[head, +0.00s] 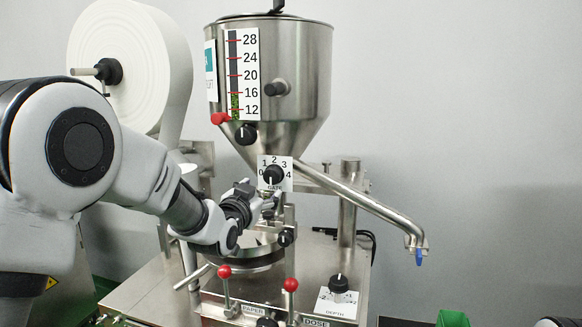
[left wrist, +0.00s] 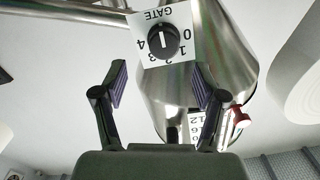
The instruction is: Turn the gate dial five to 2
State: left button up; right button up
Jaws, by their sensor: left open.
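The gate dial (head: 273,174) is a black knob on a white plate numbered 0 to 4, on the front of the steel hopper's lower end. In the left wrist view the dial (left wrist: 163,41) appears upside down, with its white line nearly upright; I cannot tell exactly which number it marks. My left gripper (head: 268,202) is just below and in front of the dial in the head view. In the left wrist view my left gripper (left wrist: 162,78) is open and empty, its fingers apart, with the dial beyond the fingertips.
The steel hopper (head: 305,60) with a level scale (head: 243,75) rises above the dial. A slanted pipe (head: 375,205) runs to the right. Red-knobbed levers (head: 291,285) and a depth dial (head: 338,284) stand below. A white paper roll (head: 145,60) is behind my left arm.

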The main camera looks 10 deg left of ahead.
aim_at(272, 177)
pick_arm(q)
jog(key=w+p, duration=0.1)
jog(key=w+r+p, duration=0.1)
jog(key=w, duration=0.1)
jog(key=w+p, duration=0.1)
jog(key=shift+w+a+r, duration=0.3)
jog(key=shift+w, duration=0.05)
jog(key=w, duration=0.1)
jog(key=w+p, duration=0.1)
jog(key=w, duration=0.1)
jog(key=shift+w+d+f+p, duration=0.15)
jog(key=shift+d+f+p, duration=0.1)
jog(key=shift+f+p, duration=0.15)
jog(key=shift+w+d, duration=0.1)
jog(key=shift+d, duration=0.05)
jog(key=shift+s, duration=0.2)
jog(key=shift+c, duration=1.3)
jog(key=c, duration=0.9)
